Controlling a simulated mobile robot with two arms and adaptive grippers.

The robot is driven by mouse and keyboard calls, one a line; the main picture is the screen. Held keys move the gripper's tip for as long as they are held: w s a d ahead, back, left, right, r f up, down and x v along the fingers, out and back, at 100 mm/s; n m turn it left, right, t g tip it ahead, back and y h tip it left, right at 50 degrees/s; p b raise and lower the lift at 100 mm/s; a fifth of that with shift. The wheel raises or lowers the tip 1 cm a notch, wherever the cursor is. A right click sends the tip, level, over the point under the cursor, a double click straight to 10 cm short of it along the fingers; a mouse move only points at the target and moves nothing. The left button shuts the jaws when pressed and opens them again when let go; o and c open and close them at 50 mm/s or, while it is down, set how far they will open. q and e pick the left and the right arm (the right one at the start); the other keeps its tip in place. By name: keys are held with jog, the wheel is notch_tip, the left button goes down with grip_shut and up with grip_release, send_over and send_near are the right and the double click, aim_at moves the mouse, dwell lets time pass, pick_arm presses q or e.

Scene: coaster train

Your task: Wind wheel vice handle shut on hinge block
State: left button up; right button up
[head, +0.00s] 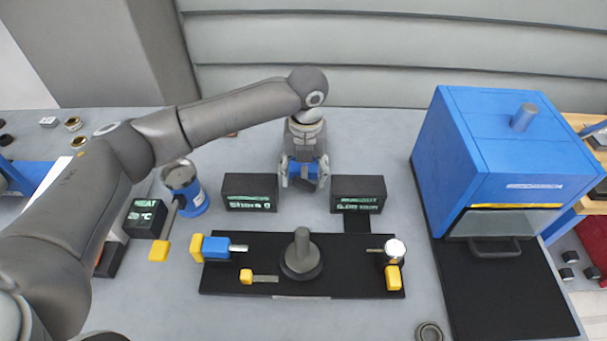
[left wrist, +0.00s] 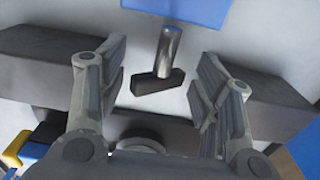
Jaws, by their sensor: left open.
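My left gripper (head: 304,182) is open between the two black displays, behind the black fixture board (head: 340,285). In the left wrist view its fingers (left wrist: 160,88) stand on either side of a dark crossbar (left wrist: 158,82) on a metal shaft (left wrist: 169,48), apparently the vice handle. Gaps show on both sides of the bar. The shaft leads to a blue part (left wrist: 180,8), apparently the vice body, which also shows under my gripper in the head view (head: 304,169). I cannot make out the hinge block or whether the jaws touch it. My right gripper is not in view.
Black displays stand left (head: 250,193) and right (head: 357,195) of my gripper.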

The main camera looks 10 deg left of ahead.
pick_arm(q)
jog(key=shift+f, duration=0.95)
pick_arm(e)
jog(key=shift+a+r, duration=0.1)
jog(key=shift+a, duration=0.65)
pick_arm(q)
jog(key=shift+c, duration=0.2)
jog(key=shift+d, duration=0.1)
jog(key=c, duration=0.7)
jog(key=shift+r+y+p, duration=0.2)
jog(key=shift+y+p, duration=0.1)
jog(key=shift+p, duration=0.25)
jog(key=shift+d+r+y+p, duration=0.1)
jog(key=shift+y+p, duration=0.2)
jog(key=shift+p, duration=0.2)
jog(key=shift+y+p, duration=0.3)
jog(key=shift+p, duration=0.1)
jog(key=shift+f+g+y, duration=0.3)
jog(key=shift+y, duration=0.3)
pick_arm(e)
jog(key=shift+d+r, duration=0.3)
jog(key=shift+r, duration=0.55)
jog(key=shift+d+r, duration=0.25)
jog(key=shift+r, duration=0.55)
